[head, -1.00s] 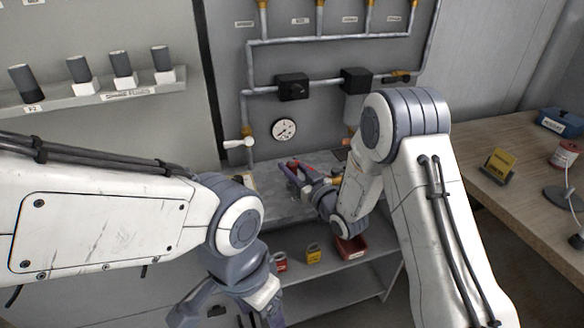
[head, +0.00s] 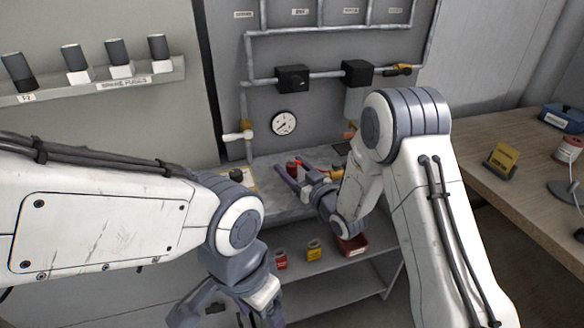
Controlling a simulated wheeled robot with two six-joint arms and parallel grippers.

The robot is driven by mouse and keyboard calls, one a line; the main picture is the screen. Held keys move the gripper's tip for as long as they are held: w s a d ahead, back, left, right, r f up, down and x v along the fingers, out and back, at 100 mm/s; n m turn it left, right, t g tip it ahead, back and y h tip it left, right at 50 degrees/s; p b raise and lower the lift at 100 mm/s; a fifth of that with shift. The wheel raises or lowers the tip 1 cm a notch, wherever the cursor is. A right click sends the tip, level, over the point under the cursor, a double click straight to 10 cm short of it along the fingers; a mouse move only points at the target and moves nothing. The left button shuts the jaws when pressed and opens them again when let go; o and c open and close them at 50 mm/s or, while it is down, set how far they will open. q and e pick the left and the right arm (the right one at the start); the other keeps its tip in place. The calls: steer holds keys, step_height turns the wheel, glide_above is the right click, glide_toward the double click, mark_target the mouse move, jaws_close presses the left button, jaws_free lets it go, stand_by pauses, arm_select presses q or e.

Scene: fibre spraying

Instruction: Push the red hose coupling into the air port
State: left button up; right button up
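A small red piece, which looks like the red hose coupling (head: 292,168), is at the grey bench top below the pipe panel. My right gripper (head: 295,170) is there with its two purplish fingers spread, one on each side of the red piece. I cannot tell whether they touch it. My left gripper (head: 232,310) is low at the bottom edge, far from the coupling, with its fingertips cut off. I cannot tell for sure which fitting is the air port; my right arm hides part of the panel.
A pressure gauge (head: 284,123) and a white-handled valve (head: 238,136) are on the panel behind the bench. A shelf below holds a red can (head: 281,259), a yellow can (head: 314,250) and a red bin (head: 352,246). A wooden table (head: 520,205) stands at the right.

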steer(key=shift+s, duration=0.1)
steer(key=b+v, duration=0.2)
steer(key=v, duration=0.8)
steer(key=shift+s+d, duration=0.1)
